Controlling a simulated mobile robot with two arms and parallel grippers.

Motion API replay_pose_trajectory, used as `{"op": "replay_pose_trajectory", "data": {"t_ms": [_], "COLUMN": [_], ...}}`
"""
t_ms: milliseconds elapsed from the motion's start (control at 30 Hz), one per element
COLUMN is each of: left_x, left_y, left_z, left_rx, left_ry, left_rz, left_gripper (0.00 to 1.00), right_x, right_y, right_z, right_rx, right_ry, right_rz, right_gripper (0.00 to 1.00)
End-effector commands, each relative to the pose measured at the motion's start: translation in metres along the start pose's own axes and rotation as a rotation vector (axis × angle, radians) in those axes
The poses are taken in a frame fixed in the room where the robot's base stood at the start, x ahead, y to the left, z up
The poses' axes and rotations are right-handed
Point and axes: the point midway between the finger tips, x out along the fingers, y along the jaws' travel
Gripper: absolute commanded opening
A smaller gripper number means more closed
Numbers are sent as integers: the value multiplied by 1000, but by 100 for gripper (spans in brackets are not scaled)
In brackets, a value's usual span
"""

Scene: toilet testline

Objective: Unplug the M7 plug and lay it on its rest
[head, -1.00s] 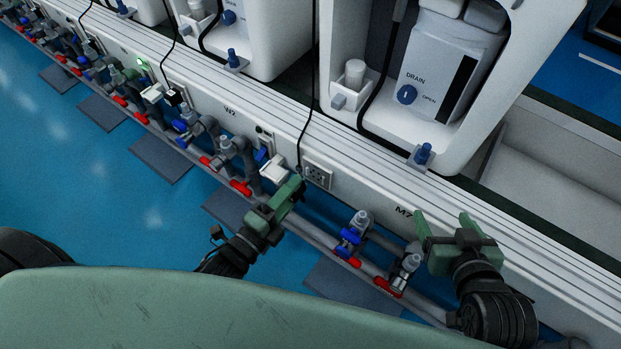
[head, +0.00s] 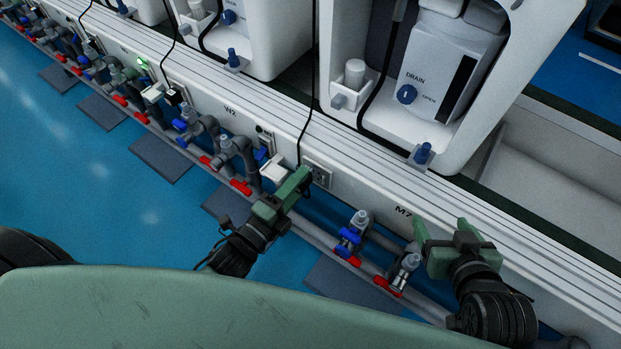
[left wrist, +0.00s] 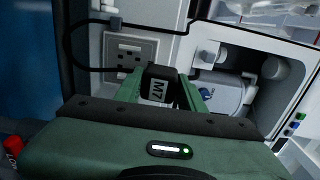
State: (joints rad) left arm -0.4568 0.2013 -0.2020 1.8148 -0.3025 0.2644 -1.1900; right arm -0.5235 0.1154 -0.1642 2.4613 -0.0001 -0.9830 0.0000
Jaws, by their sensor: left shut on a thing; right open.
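My left gripper (head: 303,174) is shut on the black M7 plug (left wrist: 158,88), whose M7 label faces the left wrist camera. In the head view the gripper hides the plug and overlaps the left part of the wall socket (head: 320,175). The left wrist view shows open holes on the socket (left wrist: 128,50) behind the plug; I cannot tell whether the plug touches it. A black cable (head: 309,110) comes down to the plug. A white holder (head: 274,169), perhaps the rest, is just left of the socket. My right gripper (head: 443,228) is open and empty near the M7 lettering.
A grey pipe with red and blue valves (head: 350,238) runs below the white rail (head: 365,185). A white unit with a drain knob (head: 406,94) stands behind. A neighbouring station (head: 153,93) at left has a similar white holder. Blue floor lies in front.

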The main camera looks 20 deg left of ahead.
Motion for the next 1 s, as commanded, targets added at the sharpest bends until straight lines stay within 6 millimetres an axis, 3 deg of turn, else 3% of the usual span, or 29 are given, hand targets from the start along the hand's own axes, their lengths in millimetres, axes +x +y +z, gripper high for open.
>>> {"op": "replay_pose_trajectory", "data": {"t_ms": [533,1000], "left_x": [26,29], "left_y": [1,0], "left_z": [0,2], "left_rx": [0,1], "left_ry": [0,0], "left_rz": [1,2], "left_gripper": [0,0], "right_x": [0,0], "right_y": [0,0], "right_z": [0,0], "right_rx": [0,0], "right_ry": [2,3], "right_rz": [0,1], "right_gripper": [73,73]}}
